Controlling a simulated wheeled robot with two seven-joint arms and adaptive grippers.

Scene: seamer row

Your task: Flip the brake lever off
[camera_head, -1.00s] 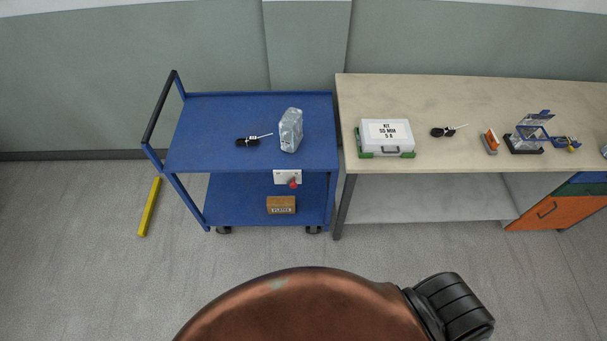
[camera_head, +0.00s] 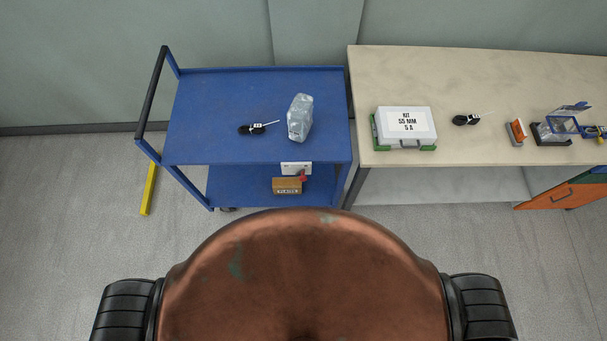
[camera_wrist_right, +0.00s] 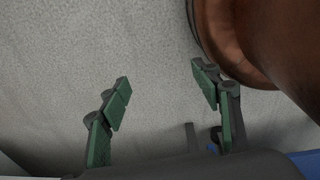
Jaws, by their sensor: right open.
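The brake lever (camera_head: 302,177) is a small red handle on a white plate (camera_head: 293,167) at the front of the blue cart (camera_head: 200,115), just below its top deck. Printing on the plate is too small to read. My right gripper (camera_wrist_right: 163,85) shows in the right wrist view, with its green-padded fingers apart and nothing between them. Bare grey floor and my own copper-coloured body are behind it. Neither gripper shows in the head view, so the lever is not near the right gripper in any picture. My left gripper is out of view.
On the cart top are a black item with a tag (camera_head: 258,128) and a clear wrapped bag (camera_head: 300,117). A brown box (camera_head: 287,186) sits on the lower shelf. A beige bench (camera_head: 460,80) with a white kit case (camera_head: 406,123) stands right of the cart. A yellow bar (camera_head: 149,188) lies left.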

